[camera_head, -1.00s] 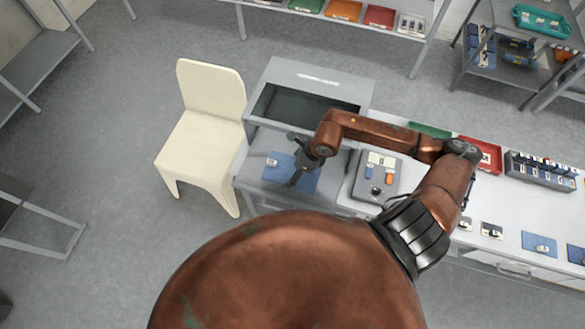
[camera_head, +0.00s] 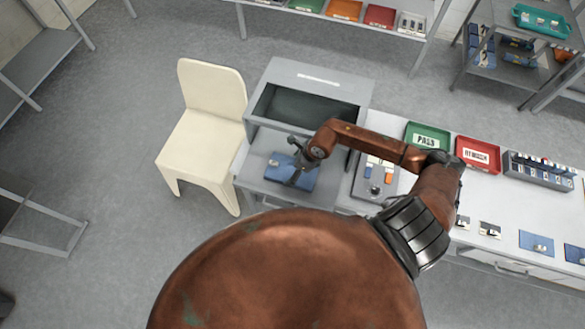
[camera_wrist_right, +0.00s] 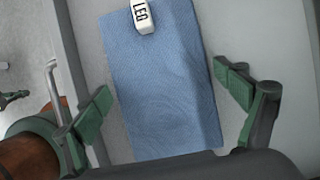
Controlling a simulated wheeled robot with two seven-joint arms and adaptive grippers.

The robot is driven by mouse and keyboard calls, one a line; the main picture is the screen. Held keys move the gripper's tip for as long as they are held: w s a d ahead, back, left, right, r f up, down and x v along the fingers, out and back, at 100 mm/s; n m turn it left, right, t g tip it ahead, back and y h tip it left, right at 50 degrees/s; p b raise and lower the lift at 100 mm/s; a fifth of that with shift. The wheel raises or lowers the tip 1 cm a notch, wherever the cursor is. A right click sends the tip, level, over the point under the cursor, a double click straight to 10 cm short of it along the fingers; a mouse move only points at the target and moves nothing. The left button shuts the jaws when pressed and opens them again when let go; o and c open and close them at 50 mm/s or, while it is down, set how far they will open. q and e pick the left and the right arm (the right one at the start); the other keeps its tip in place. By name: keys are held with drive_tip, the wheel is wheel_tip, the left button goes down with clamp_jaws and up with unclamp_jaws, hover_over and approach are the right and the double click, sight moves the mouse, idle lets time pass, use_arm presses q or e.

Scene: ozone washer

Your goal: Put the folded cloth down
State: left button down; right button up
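The folded blue cloth (camera_head: 306,182) lies flat on the grey surface in front of the grey box-shaped washer (camera_head: 318,79).
A cream chair (camera_head: 203,130) stands left of the washer. A grey control panel (camera_head: 375,178) is right of the cloth. Green (camera_head: 428,137) and red (camera_head: 478,153) trays and a slotted rack (camera_head: 540,170) line the bench to the right. Small cloths lie along its front.

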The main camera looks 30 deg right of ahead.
sight(292, 170)
drive_tip(key=shift+o, duration=0.8)
drive_tip(key=shift+s+d+r, duration=0.1)
drive_tip(key=shift+r, duration=0.2)
drive_tip(key=shift+b+v, duration=0.5)
drive_tip(key=shift+v, duration=0.7)
drive_tip(key=s+d, duration=0.2)
drive_tip(key=s+d+b, duration=0.1)
drive_tip(key=s+d, duration=0.1)
drive_tip(key=s, duration=0.1)
drive_tip(key=s+d, duration=0.2)
drive_tip(key=s, duration=0.1)
drive_tip(key=shift+d+f+b, duration=0.1)
drive_tip(key=shift+d+b, duration=0.25)
drive_tip(key=shift+s+d, duration=0.5)
drive_tip(key=shift+s, duration=0.05)
